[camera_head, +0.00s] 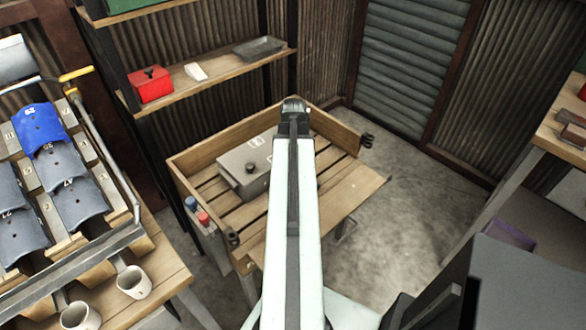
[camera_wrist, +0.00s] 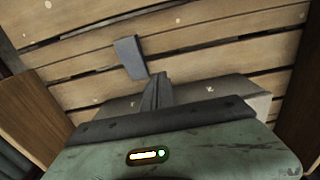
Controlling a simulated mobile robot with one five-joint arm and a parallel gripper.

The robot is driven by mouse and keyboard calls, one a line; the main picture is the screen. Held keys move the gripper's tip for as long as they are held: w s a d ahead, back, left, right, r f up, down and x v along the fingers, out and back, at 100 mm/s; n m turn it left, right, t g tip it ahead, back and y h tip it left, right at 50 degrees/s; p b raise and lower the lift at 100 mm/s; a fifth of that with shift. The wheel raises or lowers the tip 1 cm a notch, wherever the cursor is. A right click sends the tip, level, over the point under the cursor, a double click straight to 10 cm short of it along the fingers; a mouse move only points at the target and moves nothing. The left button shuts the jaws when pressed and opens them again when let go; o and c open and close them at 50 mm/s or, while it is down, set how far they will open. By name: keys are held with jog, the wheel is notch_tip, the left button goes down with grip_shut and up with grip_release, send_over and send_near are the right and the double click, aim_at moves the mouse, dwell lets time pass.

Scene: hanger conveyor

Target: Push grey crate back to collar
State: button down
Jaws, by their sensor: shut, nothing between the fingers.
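The grey crate (camera_head: 240,166) sits on the slatted floor of a low wooden collar in the head view. It has a dark knob and a white mark on its lid, and my arm hides its right side. My gripper (camera_head: 294,108) is at the far end of my arm, over the collar's back right part. In the wrist view my gripper (camera_wrist: 157,82) is shut and empty, with slats beyond it. Contact cannot be told.
A shelf (camera_head: 215,72) with a red box (camera_head: 150,84) and grey tray (camera_head: 259,48) stands behind. A rack with blue and grey pieces (camera_head: 60,180) and mugs (camera_head: 133,281) is at left. A bench (camera_head: 565,115) is at right. Floor right of the collar is clear.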

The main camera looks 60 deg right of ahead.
aim_at(267, 160)
jog(key=w, duration=0.1)
jog(key=w+d+p, duration=0.1)
jog(key=w, duration=0.1)
jog(key=shift+d+f, duration=0.1)
jog(key=shift+f, duration=0.1)
jog(key=shift+w, duration=0.4)
jog(key=w, duration=0.2)
jog(key=w+d, duration=0.1)
jog(key=w, duration=0.1)
jog(key=w+d, duration=0.1)
jog(key=w, duration=0.1)
jog(key=shift+w+d, duration=0.2)
jog(key=shift+w, duration=0.1)
